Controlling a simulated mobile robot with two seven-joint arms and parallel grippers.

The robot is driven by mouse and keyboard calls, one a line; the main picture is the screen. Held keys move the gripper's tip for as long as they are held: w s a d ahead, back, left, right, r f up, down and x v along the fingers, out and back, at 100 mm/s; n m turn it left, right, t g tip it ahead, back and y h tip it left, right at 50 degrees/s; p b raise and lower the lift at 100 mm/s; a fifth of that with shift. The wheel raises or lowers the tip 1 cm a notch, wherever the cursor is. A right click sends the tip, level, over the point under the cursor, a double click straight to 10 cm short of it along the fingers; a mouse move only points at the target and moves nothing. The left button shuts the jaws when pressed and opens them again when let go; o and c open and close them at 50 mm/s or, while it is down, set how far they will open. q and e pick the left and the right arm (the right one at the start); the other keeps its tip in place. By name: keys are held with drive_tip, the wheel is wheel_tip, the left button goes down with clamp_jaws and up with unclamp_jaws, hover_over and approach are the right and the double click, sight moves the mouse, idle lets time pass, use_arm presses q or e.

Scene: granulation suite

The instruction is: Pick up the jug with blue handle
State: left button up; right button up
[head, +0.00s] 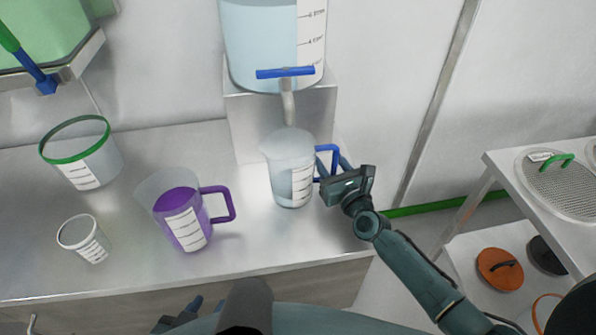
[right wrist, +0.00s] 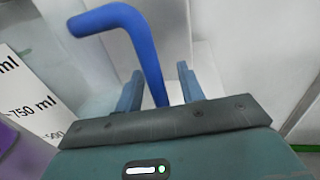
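The jug with the blue handle (head: 290,178) stands upright on the steel bench, under the tap of a large tank. It is clear, with a white scale label, and holds some pale liquid. Its blue handle (right wrist: 143,42) points right in the head view. My right gripper (head: 338,172) is at the handle. In the right wrist view its fingers (right wrist: 160,88) are apart on either side of the handle's lower part, with gaps showing. My left gripper (head: 205,306) shows only in part at the bottom edge of the head view; its opening is unclear.
A purple-handled jug (head: 184,217) with purple liquid stands left of the blue-handled jug. A green-rimmed container (head: 88,160) and a small clear beaker (head: 84,238) are farther left. The tank's blue tap (head: 285,72) is above. A steel trolley (head: 500,165) stands right.

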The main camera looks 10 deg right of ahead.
sight(337, 161)
use_arm(q)
drive_tip(key=shift+r, duration=0.1)
use_arm(e)
clamp_jaws()
drive_tip(key=shift+r, duration=0.1)
idle(0.5)
